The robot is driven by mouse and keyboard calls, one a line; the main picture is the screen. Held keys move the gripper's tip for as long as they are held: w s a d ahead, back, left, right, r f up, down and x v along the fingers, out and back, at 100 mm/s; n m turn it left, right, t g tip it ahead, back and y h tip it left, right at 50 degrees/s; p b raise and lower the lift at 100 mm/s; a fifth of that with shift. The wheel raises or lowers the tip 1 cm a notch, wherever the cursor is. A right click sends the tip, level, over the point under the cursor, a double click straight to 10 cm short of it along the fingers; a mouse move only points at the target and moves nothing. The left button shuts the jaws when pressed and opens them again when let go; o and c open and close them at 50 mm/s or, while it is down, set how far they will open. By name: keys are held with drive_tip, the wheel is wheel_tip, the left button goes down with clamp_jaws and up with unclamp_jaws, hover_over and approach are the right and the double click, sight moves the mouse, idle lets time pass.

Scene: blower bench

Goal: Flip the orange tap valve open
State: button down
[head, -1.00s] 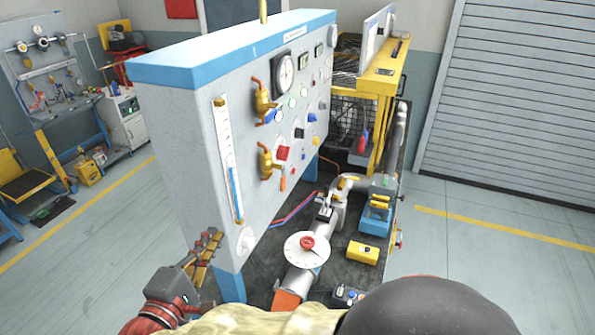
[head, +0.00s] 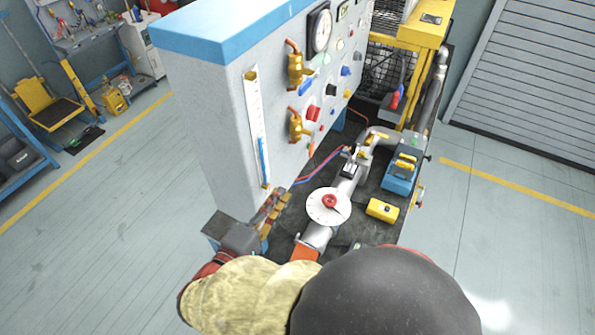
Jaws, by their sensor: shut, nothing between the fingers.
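Two brass tap valves with orange levers stick out of the grey panel's front, an upper one (head: 296,68) and a lower one (head: 299,127). I cannot tell which is the one named. Each lever points up along the panel at the valve's left side. A small orange piece (head: 311,149) shows below the lower valve. My gripper (head: 281,197) is shut and empty at the panel's bottom front corner. It is below and left of the lower valve, apart from both valves. My forearm hides part of the bench in front.
The panel (head: 210,110) has a tall clear gauge tube (head: 258,130), a round dial (head: 319,30) and several coloured knobs. A pipe with a white disc and red knob (head: 329,203) lies right of my gripper. A yellow box (head: 382,210) and blue device (head: 400,177) stand farther right.

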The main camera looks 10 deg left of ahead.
sight(310, 153)
drive_tip(key=p+x, duration=0.1)
drive_tip(key=x, duration=1.2)
drive_tip(key=shift+w+d+p, duration=0.1)
drive_tip(key=shift+w+p, duration=0.15)
drive_tip(key=shift+p, duration=0.15)
drive_tip(key=b, duration=0.2)
drive_tip(key=w+b, duration=0.1)
drive_tip(key=shift+d+f+t+b, duration=0.2)
drive_tip(key=shift+f+t+b, duration=0.2)
drive_tip(key=shift+r, duration=0.3)
drive_tip(key=shift+a, duration=0.1)
